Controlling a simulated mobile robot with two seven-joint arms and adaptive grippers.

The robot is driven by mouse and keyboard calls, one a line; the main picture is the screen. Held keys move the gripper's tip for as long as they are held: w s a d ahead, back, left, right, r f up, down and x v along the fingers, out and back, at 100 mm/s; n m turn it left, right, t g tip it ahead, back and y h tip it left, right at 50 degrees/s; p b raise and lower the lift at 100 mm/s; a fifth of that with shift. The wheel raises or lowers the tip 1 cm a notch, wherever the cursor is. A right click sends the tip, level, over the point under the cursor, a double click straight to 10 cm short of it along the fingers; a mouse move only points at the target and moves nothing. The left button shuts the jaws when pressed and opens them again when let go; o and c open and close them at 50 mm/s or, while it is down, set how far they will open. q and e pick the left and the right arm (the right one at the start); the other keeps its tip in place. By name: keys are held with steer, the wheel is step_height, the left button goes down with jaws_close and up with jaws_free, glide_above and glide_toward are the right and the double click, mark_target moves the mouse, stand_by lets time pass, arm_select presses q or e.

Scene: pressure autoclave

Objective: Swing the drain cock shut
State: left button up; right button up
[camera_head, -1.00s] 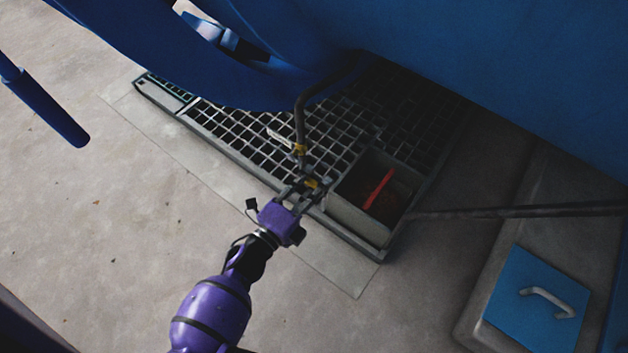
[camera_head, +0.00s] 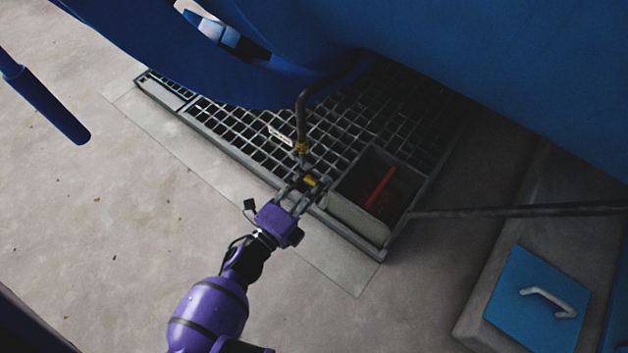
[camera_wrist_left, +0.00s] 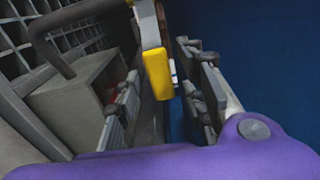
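The drain cock (camera_head: 301,149) is at the lower end of a dark bent pipe (camera_head: 300,115) that comes down from the blue vessel. Its yellow lever (camera_head: 310,181) sits at my left gripper's fingertips (camera_head: 304,187). In the left wrist view the yellow lever (camera_wrist_left: 157,75) stands between the two fingers of my left gripper (camera_wrist_left: 163,82). The fingers are apart, with visible gaps on both sides of the lever, and I see no clear contact. My right gripper is in neither view.
A floor grating (camera_head: 240,133) lies under the pipe. A grey open box (camera_head: 353,216) with a red item (camera_head: 380,187) inside is right of my gripper. A dark rod (camera_head: 500,212) runs right from it. The blue vessel (camera_head: 500,60) overhangs above. Floor at left is clear.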

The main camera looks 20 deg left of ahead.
arm_select(q)
steer(key=v, duration=1.1)
steer(key=shift+s+a, duration=0.1)
steer(key=shift+s, duration=0.15)
